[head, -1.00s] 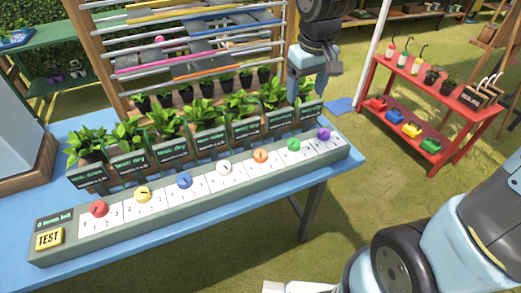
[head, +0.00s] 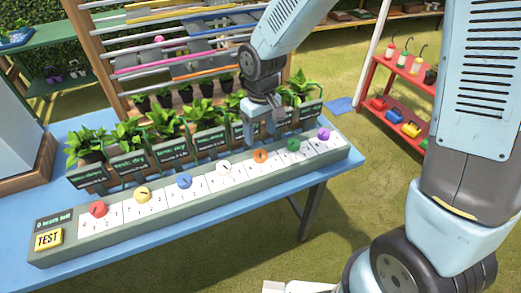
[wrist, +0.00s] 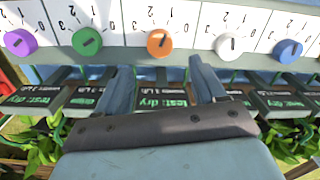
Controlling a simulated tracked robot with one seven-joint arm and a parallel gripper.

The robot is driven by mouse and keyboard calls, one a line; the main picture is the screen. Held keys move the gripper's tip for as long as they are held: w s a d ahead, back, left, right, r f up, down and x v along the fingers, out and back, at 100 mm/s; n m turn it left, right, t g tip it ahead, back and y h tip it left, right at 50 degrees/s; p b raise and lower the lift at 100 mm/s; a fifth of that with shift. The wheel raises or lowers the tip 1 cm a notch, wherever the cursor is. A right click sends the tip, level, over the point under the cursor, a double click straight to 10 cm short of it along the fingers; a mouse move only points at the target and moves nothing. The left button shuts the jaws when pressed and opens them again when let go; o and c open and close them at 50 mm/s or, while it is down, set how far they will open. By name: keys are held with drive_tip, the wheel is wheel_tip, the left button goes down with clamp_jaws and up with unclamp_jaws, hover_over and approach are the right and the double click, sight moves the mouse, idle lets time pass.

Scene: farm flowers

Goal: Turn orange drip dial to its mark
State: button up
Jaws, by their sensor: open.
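The orange drip dial (head: 261,156) sits on the long grey-green dial panel (head: 130,243), between the white dial (head: 223,168) and the green dial (head: 293,145). In the wrist view the orange dial (wrist: 159,43) is near the top middle, with a small pointer line and printed numbers 0 to 3 on the white plate beside it. My gripper (head: 262,135) is above the plant side of the panel, just behind the orange dial. In the wrist view my gripper (wrist: 160,75) has its two fingers apart and empty, with the dial ahead between their directions. Which number is the mark cannot be told.
Potted plants with dark label signs (head: 213,138) stand in a row behind the panel, close under my gripper. Red (head: 97,209), yellow (head: 142,194), blue (head: 184,181) and purple (head: 323,134) dials share the panel. A yellow TEST button (head: 48,239) is at the left end.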

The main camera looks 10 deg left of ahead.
sight(261, 152)
wheel_tip(261, 152, down, 8)
drive_tip(key=shift+r, duration=0.1)
idle(0.4)
drive_tip(key=shift+c, duration=0.4)
drive_tip(key=c, duration=1)
drive_tip(key=shift+o, duration=0.2)
drive_tip(key=shift+m, duration=0.3)
drive_tip(key=m, duration=0.3)
drive_tip(key=shift+m, duration=2.2)
